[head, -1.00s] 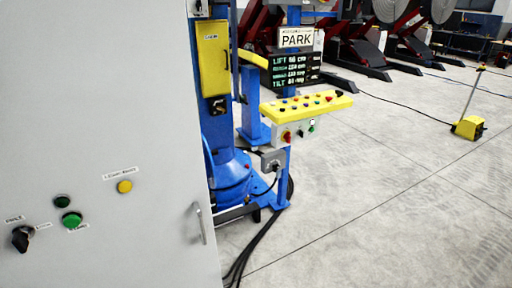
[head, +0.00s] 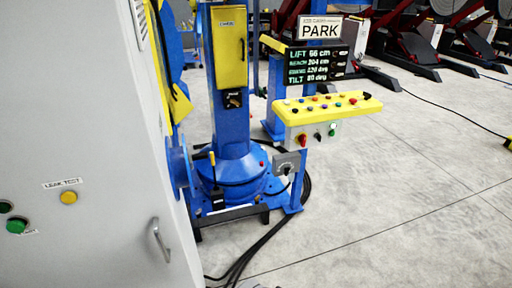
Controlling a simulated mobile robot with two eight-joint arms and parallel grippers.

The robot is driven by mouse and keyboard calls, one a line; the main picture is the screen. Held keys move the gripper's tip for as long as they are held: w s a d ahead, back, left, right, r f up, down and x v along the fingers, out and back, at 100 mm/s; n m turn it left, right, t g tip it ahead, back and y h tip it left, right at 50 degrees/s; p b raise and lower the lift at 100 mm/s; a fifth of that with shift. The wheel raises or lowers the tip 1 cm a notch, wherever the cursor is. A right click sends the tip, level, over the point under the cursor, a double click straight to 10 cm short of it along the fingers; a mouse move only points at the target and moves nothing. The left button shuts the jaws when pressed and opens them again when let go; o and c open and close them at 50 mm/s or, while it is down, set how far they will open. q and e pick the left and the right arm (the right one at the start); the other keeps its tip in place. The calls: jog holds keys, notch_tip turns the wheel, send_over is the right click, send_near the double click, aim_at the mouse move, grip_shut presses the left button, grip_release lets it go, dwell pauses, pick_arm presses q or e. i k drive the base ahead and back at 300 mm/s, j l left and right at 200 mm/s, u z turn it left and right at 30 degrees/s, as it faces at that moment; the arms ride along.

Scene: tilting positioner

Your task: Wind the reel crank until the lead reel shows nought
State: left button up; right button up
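No reel that I can name for certain shows in the head view. A blue round part (head: 179,168), partly hidden behind the grey cabinet, is at the cabinet's right edge; I cannot tell whether it is the lead reel. No crank handle or reading on it can be made out. The blue positioner column (head: 232,125) with a yellow door stands beyond the cabinet. Neither of my grippers is in view.
The grey cabinet (head: 80,120) fills the left side. Black cables (head: 250,250) lie on the floor. The right foreground floor is clear.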

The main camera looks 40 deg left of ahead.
aim_at(203, 155)
jog(key=i+u, duration=0.3)
jog(key=i+l+u, duration=0.6)
jog(key=i, duration=0.15)
jog(key=i+u, duration=0.15)
jog(key=u, duration=0.25)
jog(key=i+u, duration=0.15)
jog(key=u, duration=0.25)
jog(key=i+u, duration=0.15)
jog(key=u, duration=0.25)
jog(key=i+l+u, duration=0.15)
jog(key=u, duration=0.25)
jog(key=i+l+u, duration=0.1)
jog(key=u, duration=0.35)
jog(key=i+l+u, duration=0.25)
jog(key=u, duration=0.2)
jog(key=i+l+u, duration=0.15)
jog(key=u, duration=0.25)
jog(key=i+l+u, duration=0.1)
jog(key=l+u, duration=0.15)
jog(key=i+l+u, duration=0.2)
jog(key=l, duration=0.2)
jog(key=l+u, duration=0.25)
jog(key=k+l, duration=0.15)
jog(key=k, duration=0.15)
